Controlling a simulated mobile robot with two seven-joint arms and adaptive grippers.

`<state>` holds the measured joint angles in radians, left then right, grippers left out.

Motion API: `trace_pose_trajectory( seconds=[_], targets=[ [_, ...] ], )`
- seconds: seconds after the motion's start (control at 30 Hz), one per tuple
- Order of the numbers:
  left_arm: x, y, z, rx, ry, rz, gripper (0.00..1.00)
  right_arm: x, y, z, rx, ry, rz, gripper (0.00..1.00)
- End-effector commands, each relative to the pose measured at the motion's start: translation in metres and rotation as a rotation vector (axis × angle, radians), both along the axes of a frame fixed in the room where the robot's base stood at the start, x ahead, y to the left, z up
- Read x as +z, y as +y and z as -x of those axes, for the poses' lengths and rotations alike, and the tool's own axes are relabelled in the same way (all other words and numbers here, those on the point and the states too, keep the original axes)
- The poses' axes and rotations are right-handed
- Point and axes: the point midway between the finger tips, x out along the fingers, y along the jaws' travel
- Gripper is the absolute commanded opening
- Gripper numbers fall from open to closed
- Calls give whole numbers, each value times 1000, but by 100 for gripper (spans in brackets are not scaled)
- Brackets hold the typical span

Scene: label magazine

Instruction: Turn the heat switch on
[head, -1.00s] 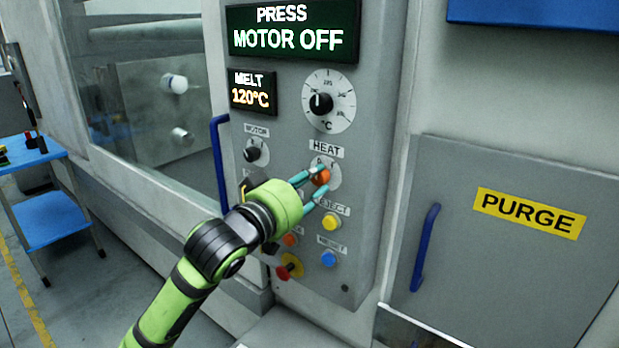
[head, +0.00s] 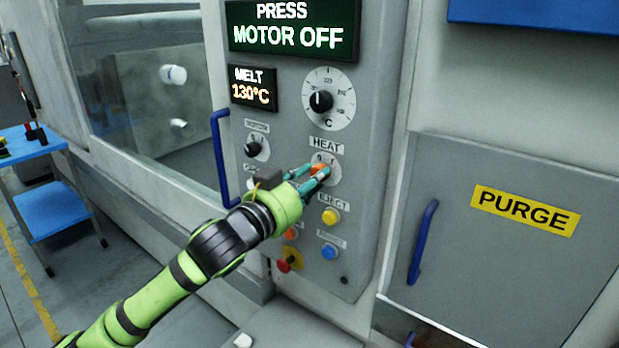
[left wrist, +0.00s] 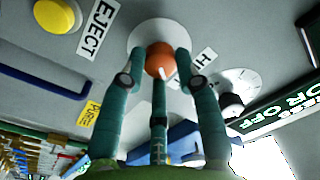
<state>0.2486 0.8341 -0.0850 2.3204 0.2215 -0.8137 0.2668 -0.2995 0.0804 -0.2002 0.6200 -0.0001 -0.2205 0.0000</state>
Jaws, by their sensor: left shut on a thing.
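The heat switch is an orange knob (head: 318,168) on a round white plate under the HEAT label (head: 326,146). My left gripper (head: 318,174) is at the knob, with its teal fingers partly covering it in the head view. In the left wrist view the orange knob (left wrist: 160,60) sits between the fingers of my left gripper (left wrist: 158,72), which are shut on it. A white mark shows on the knob's lower right there. My right gripper is not in view.
The motor switch (head: 254,148) is up and left of the heat knob. A yellow eject button (head: 330,216), a blue button (head: 328,252) and a red knob (head: 284,265) are below. The temperature dial (head: 321,101) is above. Blue handles (head: 222,160) flank the panel.

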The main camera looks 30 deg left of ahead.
Motion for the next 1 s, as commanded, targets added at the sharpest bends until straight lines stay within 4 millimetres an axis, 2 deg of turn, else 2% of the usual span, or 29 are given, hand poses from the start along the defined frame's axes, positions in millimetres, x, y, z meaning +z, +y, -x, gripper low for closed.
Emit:
trace_pose_trajectory(
  seconds=[0.03, 0.5, 0.53, 0.57, 0.6, 0.87, 1.0],
  targets=[
    [9, 2, 0, 4, -23, -13, 0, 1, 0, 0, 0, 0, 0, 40],
    [9, 2, 0, 3, -28, -27, 0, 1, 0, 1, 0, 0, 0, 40],
    [9, 2, 0, 3, -28, -27, 36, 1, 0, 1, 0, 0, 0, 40],
    [9, 2, 0, 3, -28, -27, 48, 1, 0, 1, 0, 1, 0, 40],
    [9, 2, 0, 3, -26, -26, 56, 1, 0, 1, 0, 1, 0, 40],
    [5, 1, 0, 1, -15, -23, 56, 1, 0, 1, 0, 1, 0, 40],
    [10, 1, 0, 2, -16, -23, 56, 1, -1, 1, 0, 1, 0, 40]
  ],
)
